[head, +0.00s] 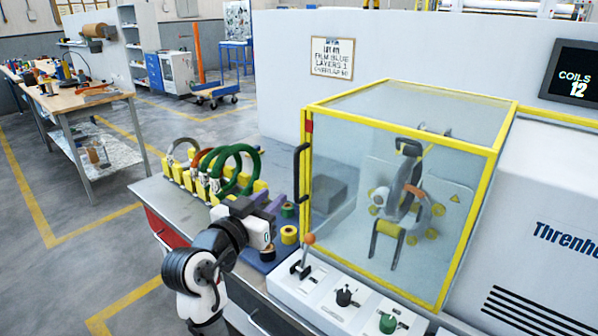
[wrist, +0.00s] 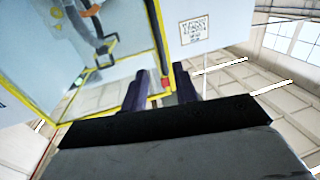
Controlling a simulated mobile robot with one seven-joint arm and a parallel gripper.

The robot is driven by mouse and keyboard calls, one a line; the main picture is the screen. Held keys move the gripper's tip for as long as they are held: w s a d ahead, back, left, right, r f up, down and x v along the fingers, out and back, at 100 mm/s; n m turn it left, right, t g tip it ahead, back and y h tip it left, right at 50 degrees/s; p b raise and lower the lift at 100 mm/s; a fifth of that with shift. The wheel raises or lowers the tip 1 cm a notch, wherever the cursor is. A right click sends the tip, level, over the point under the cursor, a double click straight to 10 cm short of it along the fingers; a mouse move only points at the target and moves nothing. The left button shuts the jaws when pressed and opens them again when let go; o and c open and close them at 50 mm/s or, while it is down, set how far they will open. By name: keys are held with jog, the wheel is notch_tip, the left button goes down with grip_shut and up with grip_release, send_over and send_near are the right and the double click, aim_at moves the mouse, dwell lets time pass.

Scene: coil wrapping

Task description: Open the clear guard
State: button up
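The clear guard (head: 400,200) is a see-through box with a yellow frame, standing closed over the wrapping machine. Its black upright handle (head: 301,172) is on the left front edge, below a small red block. My gripper (head: 270,200) is left of the guard, a little lower than the handle and apart from it. Its two dark purple fingers are spread with nothing visible between them. In the wrist view the fingers (wrist: 160,84) point toward the guard's yellow frame (wrist: 160,40), with the red block beyond them.
A control panel with an orange-knobbed lever (head: 309,239), a black knob (head: 344,296) and a green knob (head: 388,323) lies before the guard. Several coils, including a green one (head: 243,165), stand on the bench at left. Yellow and green spools (head: 289,234) sit near my gripper.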

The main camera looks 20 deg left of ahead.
aim_at(295, 176)
jog(key=w+p, duration=0.1)
jog(key=w, duration=0.3)
jog(key=w+d+p, duration=0.1)
jog(key=w, duration=0.2)
jog(key=w+p, duration=0.1)
jog(key=w, duration=0.3)
jog(key=shift+w+d+p, duration=0.35)
jog(key=shift+d, duration=0.05)
grip_shut()
